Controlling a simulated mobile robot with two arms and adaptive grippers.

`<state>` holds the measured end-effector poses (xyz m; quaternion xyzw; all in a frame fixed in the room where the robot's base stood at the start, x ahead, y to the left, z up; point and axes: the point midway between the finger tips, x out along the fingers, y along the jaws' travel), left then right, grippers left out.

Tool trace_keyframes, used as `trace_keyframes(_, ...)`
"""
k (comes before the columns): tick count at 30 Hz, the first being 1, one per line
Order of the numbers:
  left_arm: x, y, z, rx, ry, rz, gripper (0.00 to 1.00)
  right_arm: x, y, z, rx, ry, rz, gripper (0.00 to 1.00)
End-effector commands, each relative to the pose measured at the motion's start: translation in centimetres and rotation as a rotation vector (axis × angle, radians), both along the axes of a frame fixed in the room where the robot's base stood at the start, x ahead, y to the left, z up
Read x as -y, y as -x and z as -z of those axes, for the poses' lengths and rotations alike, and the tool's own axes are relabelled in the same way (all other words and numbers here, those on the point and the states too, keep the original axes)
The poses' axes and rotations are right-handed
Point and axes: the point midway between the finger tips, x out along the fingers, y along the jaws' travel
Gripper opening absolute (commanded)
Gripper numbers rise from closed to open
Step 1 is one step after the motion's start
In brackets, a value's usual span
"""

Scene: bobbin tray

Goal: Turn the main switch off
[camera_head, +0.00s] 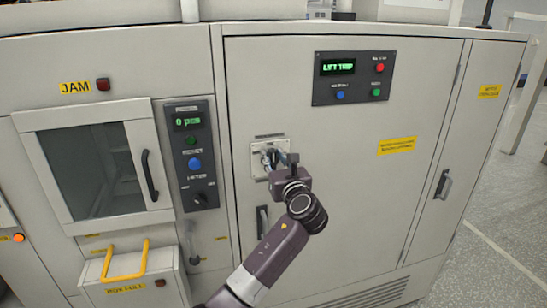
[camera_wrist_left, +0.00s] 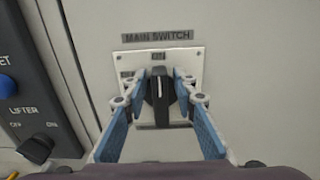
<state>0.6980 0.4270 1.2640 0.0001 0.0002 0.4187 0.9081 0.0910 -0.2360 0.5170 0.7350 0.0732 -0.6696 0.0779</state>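The main switch is a black rotary knob (camera_wrist_left: 160,92) on a pale plate (camera_wrist_left: 191,58) under a "MAIN SWITCH" label. Its grip stands upright, with its white mark toward the "ON" label (camera_wrist_left: 158,56) above. My left gripper (camera_head: 270,157) is at the switch plate (camera_head: 257,165) on the cabinet door. In the left wrist view, the blue-sided fingers of my left gripper (camera_wrist_left: 161,80) stand on either side of the knob, very close to it. I cannot tell whether they touch it. The lower lettering on the plate is partly hidden. My right gripper is not in view.
A control strip (camera_head: 191,155) with a "LIFTER" knob (camera_head: 200,198) is left of the switch. A display panel (camera_head: 353,78) is above right. A door handle (camera_head: 262,222) is just below the switch. A yellow handle (camera_head: 125,262) juts out at lower left.

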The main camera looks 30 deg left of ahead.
Motion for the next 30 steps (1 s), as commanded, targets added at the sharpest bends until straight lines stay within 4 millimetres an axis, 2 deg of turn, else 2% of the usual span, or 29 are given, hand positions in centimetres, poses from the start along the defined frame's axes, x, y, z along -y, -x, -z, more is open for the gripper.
trace_keyframes(1, 0.01, 0.01, -0.01, 0.000, 0.000, 0.000, 0.18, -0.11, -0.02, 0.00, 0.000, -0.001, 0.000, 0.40)
trace_keyframes(6, 0.03, 0.01, -0.01, 0.000, 0.000, 0.000, 0.00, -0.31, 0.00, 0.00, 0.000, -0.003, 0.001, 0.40)
trace_keyframes(19, -0.05, 0.13, 0.02, 0.042, 0.036, 0.000, 0.00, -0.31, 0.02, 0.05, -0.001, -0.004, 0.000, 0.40)
trace_keyframes(30, -0.45, 0.62, 0.25, 0.250, 0.214, 0.000, 0.00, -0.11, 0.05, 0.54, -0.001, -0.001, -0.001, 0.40)
